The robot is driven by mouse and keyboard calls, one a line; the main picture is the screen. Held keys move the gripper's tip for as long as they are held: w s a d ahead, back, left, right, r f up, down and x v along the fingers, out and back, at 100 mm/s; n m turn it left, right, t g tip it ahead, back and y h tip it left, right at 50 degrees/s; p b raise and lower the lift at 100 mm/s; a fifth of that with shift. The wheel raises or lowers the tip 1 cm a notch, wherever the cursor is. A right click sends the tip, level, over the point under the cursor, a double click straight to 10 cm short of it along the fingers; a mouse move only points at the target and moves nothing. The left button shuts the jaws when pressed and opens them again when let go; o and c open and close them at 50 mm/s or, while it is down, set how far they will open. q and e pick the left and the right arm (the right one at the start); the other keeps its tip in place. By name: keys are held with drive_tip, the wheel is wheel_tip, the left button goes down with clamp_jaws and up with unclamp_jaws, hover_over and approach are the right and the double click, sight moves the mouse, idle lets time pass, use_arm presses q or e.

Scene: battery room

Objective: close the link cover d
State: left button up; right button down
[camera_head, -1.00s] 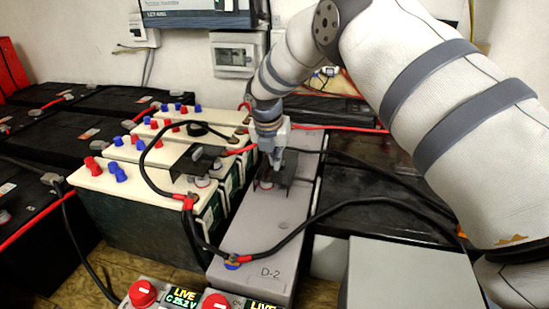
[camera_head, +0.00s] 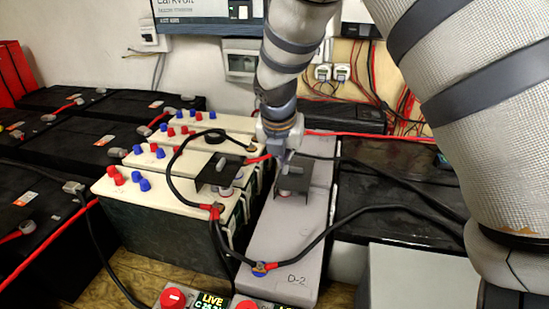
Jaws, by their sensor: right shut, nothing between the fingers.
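The grey battery marked D-2 (camera_head: 292,250) stands right of the cream-topped batteries. A small dark plate, which looks like link cover d (camera_head: 296,181), sits on its top over a terminal with red at its base. The plate appears raised, but its exact angle is hard to tell. My right gripper (camera_head: 283,162) points down, shut and empty, at the plate's upper left edge. I cannot tell whether it touches. The gripper hides part of the plate. My left gripper is not in view.
A similar dark cover (camera_head: 218,173) sits on the nearest cream-topped battery (camera_head: 150,190). Black cables (camera_head: 335,225) loop across the battery tops. A red cable (camera_head: 350,134) runs behind. Red knobs (camera_head: 172,298) stand at the front edge.

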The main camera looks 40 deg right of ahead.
sight(292, 170)
drive_tip(key=x, duration=0.3)
drive_tip(key=b+x, duration=0.1)
drive_tip(key=x, duration=0.5)
drive_tip(key=shift+s+a+f, duration=0.1)
drive_tip(key=shift+s, duration=0.25)
drive_tip(key=w+d, duration=0.2)
drive_tip(key=shift+w+d+f+b, duration=0.1)
drive_tip(key=shift+d+f+b, duration=0.05)
drive_tip(key=shift+d+b, duration=0.25)
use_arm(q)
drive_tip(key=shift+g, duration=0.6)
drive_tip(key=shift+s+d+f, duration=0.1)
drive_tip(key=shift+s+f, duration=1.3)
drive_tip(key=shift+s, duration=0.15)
use_arm(e)
drive_tip(key=shift+w+d, duration=0.3)
drive_tip(key=shift+d, duration=0.05)
drive_tip(key=shift+w+d, duration=0.8)
drive_tip(key=shift+d, duration=0.25)
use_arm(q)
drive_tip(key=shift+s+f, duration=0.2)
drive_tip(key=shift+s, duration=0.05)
use_arm(e)
drive_tip(key=shift+a, duration=0.1)
